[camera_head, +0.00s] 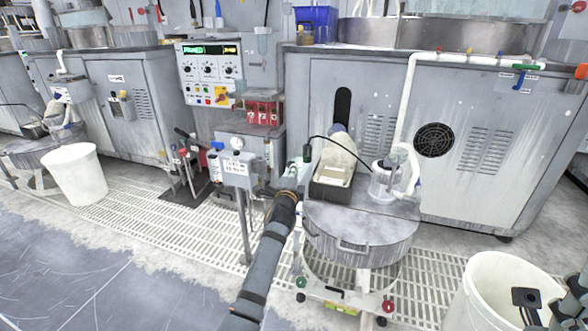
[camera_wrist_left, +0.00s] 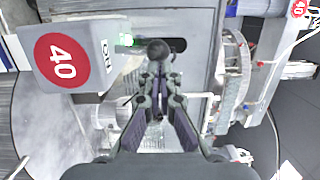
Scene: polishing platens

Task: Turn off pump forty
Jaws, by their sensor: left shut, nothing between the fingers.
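In the left wrist view, a grey box carries a round red sign (camera_wrist_left: 62,62) reading 40, with small black lettering beside it. A green light (camera_wrist_left: 126,40) glows at the box's edge. A dark round knob (camera_wrist_left: 158,50) lies just beyond my left fingertips; I cannot tell whether they touch. My left gripper (camera_wrist_left: 158,108) is shut and empty. In the head view, my left gripper (camera_head: 298,172) reaches in beside a steel drum (camera_head: 350,250); the red 40 sign cannot be made out there.
A grey box on a post (camera_head: 236,172) stands left of my left arm. White buckets stand at left (camera_head: 75,174) and lower right (camera_head: 470,305). Cabinets with a control panel (camera_head: 208,68) line the back.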

